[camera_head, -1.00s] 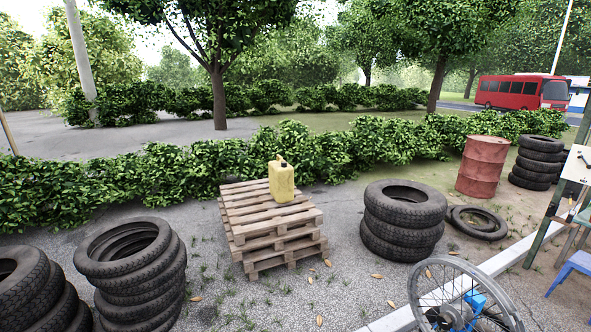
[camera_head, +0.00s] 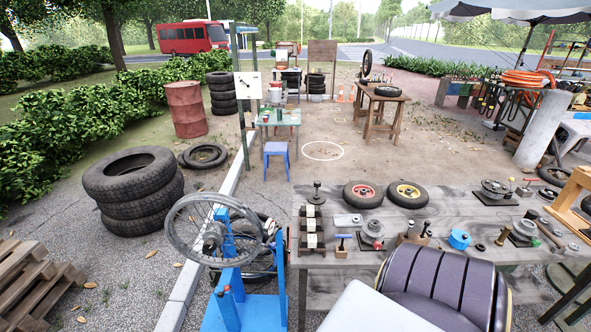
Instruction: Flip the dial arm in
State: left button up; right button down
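A spoked wheel (camera_head: 176,248) sits in a blue stand (camera_head: 228,284) at the lower left of centre. Small blue parts of the stand show near the hub, but I cannot tell whether one is the dial arm or how it is turned. Neither of my grippers is in view.
A grey wooden workbench (camera_head: 345,290) stands right of the blue stand, with small wheels, hubs and tools on it. A dark padded seat-like object (camera_head: 440,282) fills the bottom right. Stacked tires (camera_head: 130,195) and a pallet (camera_head: 30,280) are left. Open ground lies beyond the bench.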

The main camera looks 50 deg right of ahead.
aim_at(271, 223)
jog(key=z, duration=1.45)
